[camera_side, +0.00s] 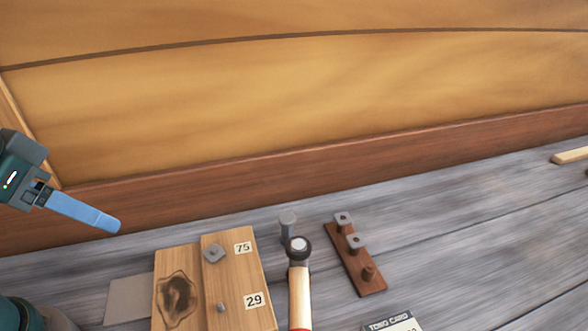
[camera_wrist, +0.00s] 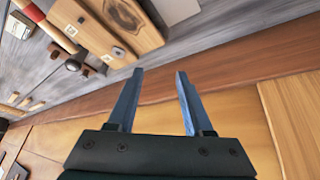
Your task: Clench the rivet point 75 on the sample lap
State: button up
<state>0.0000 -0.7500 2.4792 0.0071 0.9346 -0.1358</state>
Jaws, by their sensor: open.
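The sample lap (camera_side: 250,282) is a block of overlapping pale wooden boards at the lower middle of the side view. Beside its label 75 (camera_side: 243,248), a square grey metal piece (camera_side: 213,253) sits on the wood with a small raised centre. A small grey rivet point (camera_side: 221,307) stands near label 29. In the wrist view the lap (camera_wrist: 95,30) is at upper left, with the piece at 75 (camera_wrist: 118,52) near its edge. My gripper (camera_side: 112,226) is open and empty, above and left of the lap; its two blue fingers (camera_wrist: 160,72) stand apart in the wrist view.
A hammer (camera_side: 299,285) lies right of the lap, with a grey cylinder (camera_side: 287,221) by its head. Farther right are a dark peg rack (camera_side: 368,284) and a card (camera_side: 395,323). A grey plate (camera_side: 128,301) lies left. The hull planking (camera_side: 300,95) rises behind.

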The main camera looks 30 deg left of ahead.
jog(key=w+d+r+n, duration=0.1)
jog(key=w+r+n, duration=0.3)
jog(key=w+r, duration=0.15)
jog(key=g+y, duration=0.1)
jog(key=g, duration=0.2)
send_over(299, 281)
jog(key=s, duration=0.1)
jog(key=f, duration=1)
jog(key=shift+s+d, duration=0.2)
jog(key=shift+d, duration=0.15)
jog(key=shift+d+f, duration=0.1)
jog(key=shift+f, duration=0.05)
jog(key=shift+x, duration=4.4)
jog(key=shift+s, duration=0.15)
